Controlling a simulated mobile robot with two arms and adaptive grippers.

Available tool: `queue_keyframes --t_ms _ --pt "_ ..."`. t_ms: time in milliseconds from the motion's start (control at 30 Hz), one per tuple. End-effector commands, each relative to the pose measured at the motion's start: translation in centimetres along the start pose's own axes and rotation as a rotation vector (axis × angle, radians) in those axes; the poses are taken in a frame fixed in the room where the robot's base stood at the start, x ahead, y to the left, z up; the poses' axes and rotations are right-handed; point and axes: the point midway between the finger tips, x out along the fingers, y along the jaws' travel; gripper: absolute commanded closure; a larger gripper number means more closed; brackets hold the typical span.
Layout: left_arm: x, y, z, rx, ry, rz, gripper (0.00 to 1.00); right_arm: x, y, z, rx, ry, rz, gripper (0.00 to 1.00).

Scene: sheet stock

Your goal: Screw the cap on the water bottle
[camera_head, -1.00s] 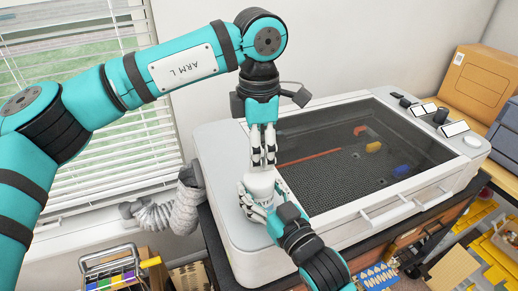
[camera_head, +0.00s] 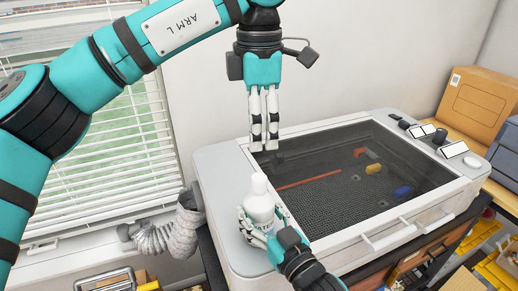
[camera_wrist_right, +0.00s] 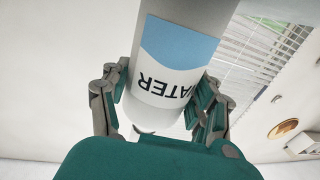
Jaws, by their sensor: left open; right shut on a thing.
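The white water bottle (camera_head: 260,208) stands upright on the left part of the white machine's top, a white cap (camera_head: 258,184) on its upper end. My right gripper (camera_head: 262,232) is shut around the bottle's body from the front. In the right wrist view the bottle (camera_wrist_right: 185,45) shows its blue and white label between the fingers of my right gripper (camera_wrist_right: 165,108). My left gripper (camera_head: 264,146) is above the bottle, fingers pointing down, open and empty, with a gap between its fingertips and the cap. How tight the cap sits cannot be told.
The white machine (camera_head: 225,170) has a dark glass lid (camera_head: 340,165) right of the bottle. A grey flexible hose (camera_head: 180,235) is at its left, near the window blinds (camera_head: 110,150). A cardboard box (camera_head: 483,105) stands at the back right.

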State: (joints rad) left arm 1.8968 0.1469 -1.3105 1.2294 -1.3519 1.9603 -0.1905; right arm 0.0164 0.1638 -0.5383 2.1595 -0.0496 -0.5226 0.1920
Motion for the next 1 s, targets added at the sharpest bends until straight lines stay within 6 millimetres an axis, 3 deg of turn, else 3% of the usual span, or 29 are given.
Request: queue_keyframes --t_ms 167,433,467,500,667,1000 --pt "-1.29 -0.02 0.01 0.000 -0.001 0.000 0.45 0.00 0.00 0.03 0.000 -0.001 0.000 1.00" --pt "-1.40 -0.03 -0.01 0.001 0.000 -0.001 0.45 0.00 0.00 0.03 0.000 -0.001 0.000 1.00" --pt "-1.39 -0.03 0.00 0.001 0.000 -0.001 0.45 0.00 0.00 0.03 0.000 -0.001 0.000 0.37" --pt "-1.39 -0.03 0.00 0.001 0.000 -0.001 0.45 0.00 0.00 0.03 0.000 -0.001 0.000 0.32" --pt "-1.37 -0.03 0.00 0.001 0.000 -0.001 0.45 0.00 0.00 0.02 0.000 -0.001 0.000 0.12" --pt "-1.36 -0.02 -0.01 0.000 0.000 -0.001 0.45 -0.36 0.01 0.05 0.000 -0.001 0.000 0.12"
